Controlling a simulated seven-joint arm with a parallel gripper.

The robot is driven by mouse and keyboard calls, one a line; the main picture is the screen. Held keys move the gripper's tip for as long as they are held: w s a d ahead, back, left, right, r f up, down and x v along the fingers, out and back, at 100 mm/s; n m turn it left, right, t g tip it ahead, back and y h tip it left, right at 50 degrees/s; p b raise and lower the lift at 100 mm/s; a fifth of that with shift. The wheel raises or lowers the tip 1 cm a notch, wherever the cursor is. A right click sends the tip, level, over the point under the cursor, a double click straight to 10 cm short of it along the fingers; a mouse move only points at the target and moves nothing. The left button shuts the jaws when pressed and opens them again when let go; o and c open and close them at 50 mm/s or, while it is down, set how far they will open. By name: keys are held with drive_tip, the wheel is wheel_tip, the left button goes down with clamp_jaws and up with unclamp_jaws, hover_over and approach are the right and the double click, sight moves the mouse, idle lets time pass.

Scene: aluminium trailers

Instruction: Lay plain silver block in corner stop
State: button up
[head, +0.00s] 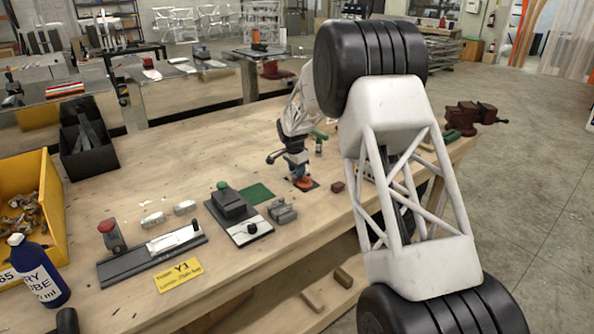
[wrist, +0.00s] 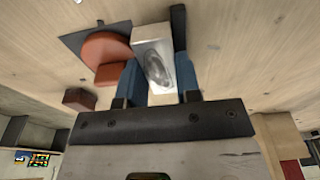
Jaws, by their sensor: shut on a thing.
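My gripper (wrist: 152,82) has blue fingers and is shut on a plain silver block (wrist: 152,58), which shows a rounded grey patch on its face. In the head view my gripper (head: 298,172) is low over the bench, right of its middle; the held block cannot be made out there. Close beside the block are orange-red pieces (wrist: 105,48) on a dark plate (wrist: 75,38), apparently the corner stop; it also shows in the head view (head: 303,183). A dark bar stands just behind the block. I cannot tell whether the block touches the plate or the stop.
A small brown-red block (wrist: 79,99) lies near the plate. Left on the bench (head: 140,175) are a black-based fixture (head: 238,212), a grey metal piece (head: 283,211), a long dark rail fixture (head: 150,258), small silver pieces (head: 152,219) and a yellow bin (head: 50,205).

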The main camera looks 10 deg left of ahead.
drive_tip(key=shift+f, duration=0.5)
idle(0.4)
drive_tip(key=o, duration=1.1)
drive_tip(key=shift+s+f, duration=0.1)
drive_tip(key=shift+c, duration=0.2)
drive_tip(key=shift+o, duration=0.3)
drive_tip(key=shift+f, duration=0.15)
drive_tip(key=shift+d, duration=0.1)
drive_tip(key=shift+s, duration=0.1)
drive_tip(key=shift+s+a+r, duration=0.1)
drive_tip(key=shift+a+r, duration=0.1)
drive_tip(key=shift+r, duration=1.3)
drive_tip(key=shift+a+r, duration=0.15)
drive_tip(key=shift+r, duration=1.4)
drive_tip(key=shift+s+a+r, duration=0.1)
drive_tip(key=shift+a+r, duration=0.1)
drive_tip(key=shift+r, duration=1.3)
